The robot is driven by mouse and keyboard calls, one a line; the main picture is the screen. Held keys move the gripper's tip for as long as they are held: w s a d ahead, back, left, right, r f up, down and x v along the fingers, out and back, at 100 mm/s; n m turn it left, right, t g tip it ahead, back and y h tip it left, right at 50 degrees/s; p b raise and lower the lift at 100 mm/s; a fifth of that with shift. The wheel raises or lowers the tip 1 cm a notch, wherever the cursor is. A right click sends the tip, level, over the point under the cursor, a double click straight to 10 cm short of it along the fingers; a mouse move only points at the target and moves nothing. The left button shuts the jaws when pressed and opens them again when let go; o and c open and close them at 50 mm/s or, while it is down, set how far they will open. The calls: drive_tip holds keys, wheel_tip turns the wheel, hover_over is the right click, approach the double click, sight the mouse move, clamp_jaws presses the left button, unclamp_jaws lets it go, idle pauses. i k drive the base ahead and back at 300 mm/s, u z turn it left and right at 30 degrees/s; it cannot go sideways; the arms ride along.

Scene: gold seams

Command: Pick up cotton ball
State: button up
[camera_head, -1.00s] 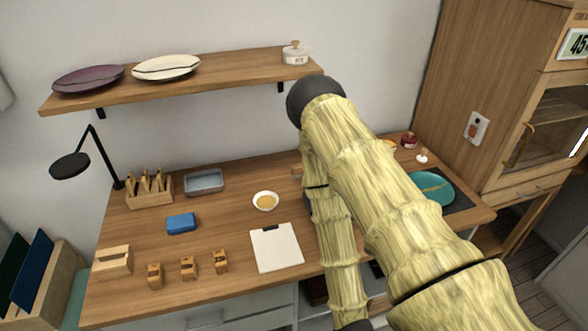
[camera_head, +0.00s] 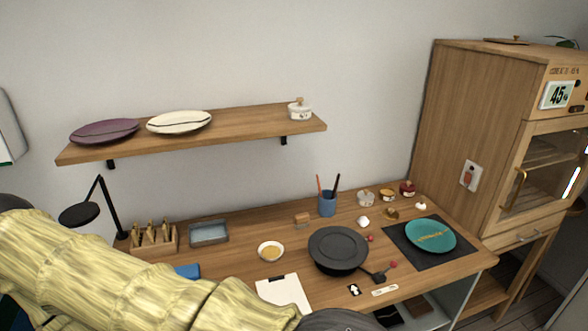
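A small white lump (camera_head: 363,221), which looks like a cotton ball, lies on the wooden desk right of the dark round pan-like thing (camera_head: 338,248). A second small white thing (camera_head: 421,206) sits farther right, behind the teal plate; it is too small to tell which of the two is the cotton ball. My arm crosses the lower left of the head view and runs out at the bottom edge. My gripper is not in view.
The teal plate (camera_head: 430,235) with gold seams lies on a dark mat (camera_head: 398,241). A blue pen cup (camera_head: 327,203), small jars (camera_head: 387,195) and a bowl (camera_head: 269,251) stand nearby. A shelf (camera_head: 240,125) hangs above the desk; a wooden cabinet (camera_head: 455,130) stands right.

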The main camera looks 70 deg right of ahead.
sight(363, 222)
drive_tip(key=u, duration=0.6)
drive_tip(key=k, duration=1.95)
drive_tip(key=z, duration=1)
